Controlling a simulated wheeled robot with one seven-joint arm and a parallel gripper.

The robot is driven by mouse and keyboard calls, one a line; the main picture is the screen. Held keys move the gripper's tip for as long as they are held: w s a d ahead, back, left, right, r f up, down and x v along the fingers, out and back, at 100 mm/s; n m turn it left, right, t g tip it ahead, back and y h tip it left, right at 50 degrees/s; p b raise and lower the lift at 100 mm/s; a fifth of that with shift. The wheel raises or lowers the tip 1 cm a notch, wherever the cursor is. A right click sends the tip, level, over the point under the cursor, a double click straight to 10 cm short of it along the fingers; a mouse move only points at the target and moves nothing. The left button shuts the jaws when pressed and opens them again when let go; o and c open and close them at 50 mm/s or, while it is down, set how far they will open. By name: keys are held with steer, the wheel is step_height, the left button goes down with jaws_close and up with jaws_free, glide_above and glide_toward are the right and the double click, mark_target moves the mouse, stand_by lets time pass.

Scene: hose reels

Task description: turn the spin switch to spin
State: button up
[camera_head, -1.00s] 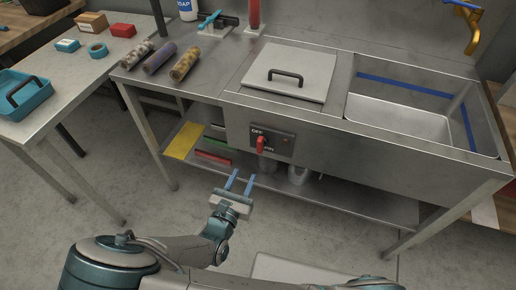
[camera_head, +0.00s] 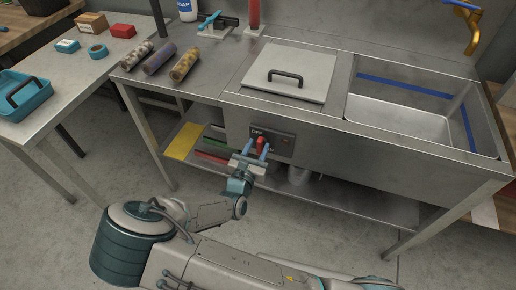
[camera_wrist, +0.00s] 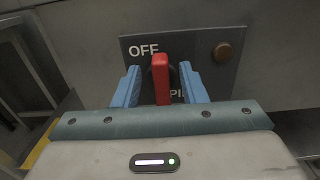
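The red spin switch (camera_head: 260,143) is on a dark panel (camera_head: 284,141) on the front of the steel sink unit. In the wrist view the switch (camera_wrist: 160,78) is a red lever standing roughly upright, with "OFF" at its upper left and a partly hidden word below right ending out of sight behind my finger. My gripper (camera_head: 256,148) is at the panel with its two blue fingers apart. In the wrist view my gripper (camera_wrist: 160,88) has one finger on each side of the lever, with gaps visible, so it is open around it.
A round brown button or lamp (camera_wrist: 223,51) sits right of the switch. Above the panel is a lidded compartment (camera_head: 290,72), with an open basin (camera_head: 400,115) to its right. A lower shelf (camera_head: 350,205) runs below, holding colored items at left.

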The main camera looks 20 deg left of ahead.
steer(key=shift+d, duration=0.1)
jaws_close()
steer(key=shift+r+p, duration=0.1)
steer(key=shift+p, duration=0.3)
steer(key=shift+a+r+n+p, duration=0.1)
steer(key=shift+a+n+p, duration=0.1)
steer(key=shift+n+p, duration=0.85)
steer(key=shift+a+f+n+p, duration=0.35)
steer(key=shift+n+p, duration=0.7)
steer(key=shift+n, duration=1.55)
steer(key=shift+a+f+n+p, duration=0.2)
steer(key=shift+f+n+p, duration=0.6)
steer(key=shift+n, duration=1.75)
steer(key=shift+a+f+n+p, duration=0.1)
steer(key=shift+a+n+p, duration=0.15)
steer(key=shift+n+p, duration=1.75)
steer(key=shift+n+b, duration=0.65)
steer(key=shift+n, duration=0.25)
jaws_free()
steer(key=shift+w, duration=0.1)
